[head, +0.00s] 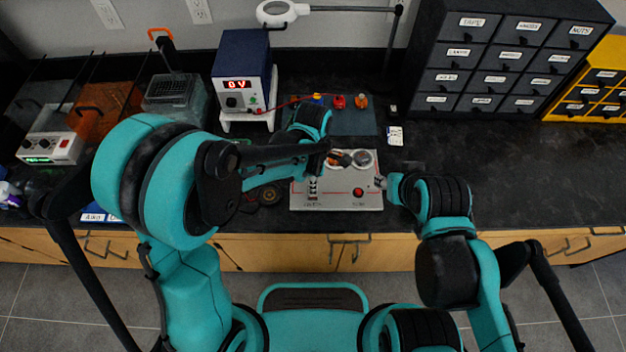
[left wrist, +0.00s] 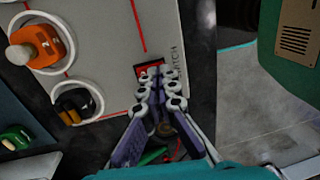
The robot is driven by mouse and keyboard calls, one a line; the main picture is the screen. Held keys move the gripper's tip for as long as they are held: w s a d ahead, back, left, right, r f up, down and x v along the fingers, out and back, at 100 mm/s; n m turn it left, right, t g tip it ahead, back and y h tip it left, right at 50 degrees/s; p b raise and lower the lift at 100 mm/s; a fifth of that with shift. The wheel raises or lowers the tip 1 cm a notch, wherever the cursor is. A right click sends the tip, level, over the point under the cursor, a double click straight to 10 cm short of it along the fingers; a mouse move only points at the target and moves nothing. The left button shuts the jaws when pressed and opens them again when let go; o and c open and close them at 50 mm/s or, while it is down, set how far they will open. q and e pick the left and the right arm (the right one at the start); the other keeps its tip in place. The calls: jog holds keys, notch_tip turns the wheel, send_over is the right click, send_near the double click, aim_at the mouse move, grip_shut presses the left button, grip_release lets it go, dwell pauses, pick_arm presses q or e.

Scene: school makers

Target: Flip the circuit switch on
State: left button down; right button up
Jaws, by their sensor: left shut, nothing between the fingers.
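The grey circuit board (head: 335,202) lies on the black counter in front of me. Its red switch (left wrist: 146,70) sits in a dark frame beside a printed label in the left wrist view, partly hidden by my fingers. My left gripper (head: 313,184) is over the board's front left part. In the left wrist view my left gripper (left wrist: 160,76) is shut and empty, its tips right at the switch; I cannot tell whether they touch it. My right gripper (head: 381,183) is by the board's right edge, too small to judge open or shut.
Ringed parts, one orange (left wrist: 38,44) and one black (left wrist: 72,103), sit on the board. A blue power supply (head: 241,78) stands behind left. Black drawers (head: 497,62) stand back right. The counter right of the board is mostly clear.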

pick_arm(q)
jog(key=shift+f, duration=0.4)
jog(key=shift+s+f+t+b, duration=0.2)
jog(key=shift+f+t+b, duration=0.1)
jog(key=shift+t, duration=0.1)
jog(key=shift+w+r, duration=0.1)
jog(key=shift+w, duration=0.1)
jog(key=shift+w+r, duration=0.1)
jog(key=shift+w, duration=0.55)
